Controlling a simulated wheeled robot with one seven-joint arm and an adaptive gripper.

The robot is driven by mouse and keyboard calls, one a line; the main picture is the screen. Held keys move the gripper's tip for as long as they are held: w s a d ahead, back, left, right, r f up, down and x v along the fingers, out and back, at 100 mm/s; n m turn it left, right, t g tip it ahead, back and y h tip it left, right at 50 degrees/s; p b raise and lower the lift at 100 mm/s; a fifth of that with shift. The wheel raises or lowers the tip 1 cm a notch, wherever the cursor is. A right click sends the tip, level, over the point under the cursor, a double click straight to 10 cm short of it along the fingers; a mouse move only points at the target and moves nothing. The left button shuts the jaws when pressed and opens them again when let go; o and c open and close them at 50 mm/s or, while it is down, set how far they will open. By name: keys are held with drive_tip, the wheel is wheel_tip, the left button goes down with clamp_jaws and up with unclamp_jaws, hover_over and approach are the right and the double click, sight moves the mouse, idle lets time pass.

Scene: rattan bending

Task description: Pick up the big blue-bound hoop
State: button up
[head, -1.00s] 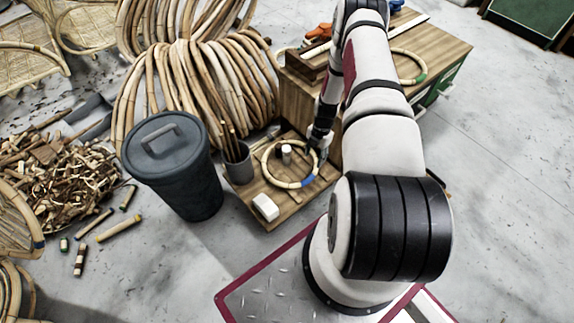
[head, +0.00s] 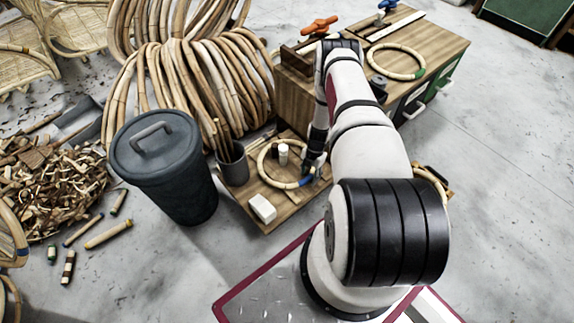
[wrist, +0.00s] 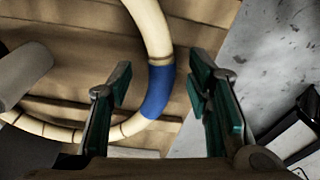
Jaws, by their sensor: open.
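The blue-bound hoop (head: 265,170) is a pale rattan ring lying on a low wooden stand (head: 268,218). Its blue binding (head: 306,181) is on the near right side. My gripper (head: 313,170) is at that side of the hoop, partly hidden by my arm in the head view. In the wrist view my gripper (wrist: 160,78) is open, with one dark green-padded finger on each side of the blue binding (wrist: 158,92). The hoop (wrist: 152,28) runs between the fingers. I cannot tell whether either finger touches it.
A white cylinder (head: 283,154) stands inside the hoop, and a white block (head: 262,208) lies near the front. A grey cup of sticks (head: 233,165) stands at left. A workbench (head: 440,48) with a green-bound hoop (head: 395,74) is behind. A lidded bin (head: 165,170) stands left.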

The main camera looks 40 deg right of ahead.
drive_tip(key=shift+f, duration=0.1)
clamp_jaws()
